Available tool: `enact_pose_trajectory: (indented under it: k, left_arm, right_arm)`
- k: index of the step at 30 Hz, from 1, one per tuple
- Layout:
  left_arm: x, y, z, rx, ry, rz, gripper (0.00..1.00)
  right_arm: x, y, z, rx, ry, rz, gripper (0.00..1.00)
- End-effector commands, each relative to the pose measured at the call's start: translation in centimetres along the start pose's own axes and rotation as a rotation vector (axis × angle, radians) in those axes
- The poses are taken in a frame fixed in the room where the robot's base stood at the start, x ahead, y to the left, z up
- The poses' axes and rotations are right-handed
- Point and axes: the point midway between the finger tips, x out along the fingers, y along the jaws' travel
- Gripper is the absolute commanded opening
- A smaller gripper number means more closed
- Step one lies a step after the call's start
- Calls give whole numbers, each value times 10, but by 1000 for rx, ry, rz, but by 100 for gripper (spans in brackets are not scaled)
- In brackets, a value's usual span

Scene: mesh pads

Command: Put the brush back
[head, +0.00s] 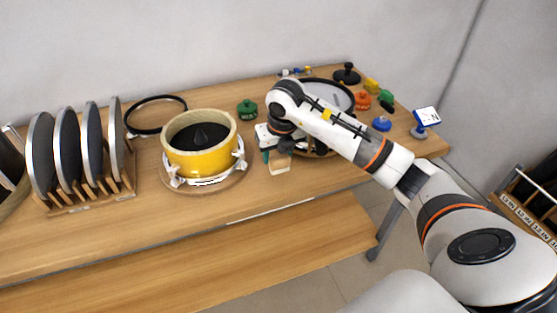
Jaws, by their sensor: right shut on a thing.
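My right arm comes in from the right, and its gripper (277,150) is over the table between the yellow drum and a round dark-rimmed item. It is shut on a pale wooden piece (279,166), which I take to be the brush. The gripper hides most of it, and I cannot tell whether it touches the table. My left gripper is out of view.
The yellow drum (203,158) stands in a white clamp ring on a round board. A rack of discs (68,160) is at the left, with a black hoop (155,114) behind. Small coloured stamps, including a green one (247,109), stand toward the back. The front strip of the wooden table (120,232) is clear.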

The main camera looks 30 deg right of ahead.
Motion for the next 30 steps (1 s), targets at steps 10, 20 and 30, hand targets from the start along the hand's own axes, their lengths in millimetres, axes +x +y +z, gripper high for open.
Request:
enact_pose_trajectory:
  k: [10, 20, 30]
  left_arm:
    - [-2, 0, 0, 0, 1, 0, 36]
    - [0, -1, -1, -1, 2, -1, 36]
    - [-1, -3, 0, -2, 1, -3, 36]
  right_arm:
    - [28, 0, 7, 1, 0, 0, 14]
    - [31, 0, 8, 1, -1, 1, 67]
    - [29, 0, 8, 1, -1, 1, 72]
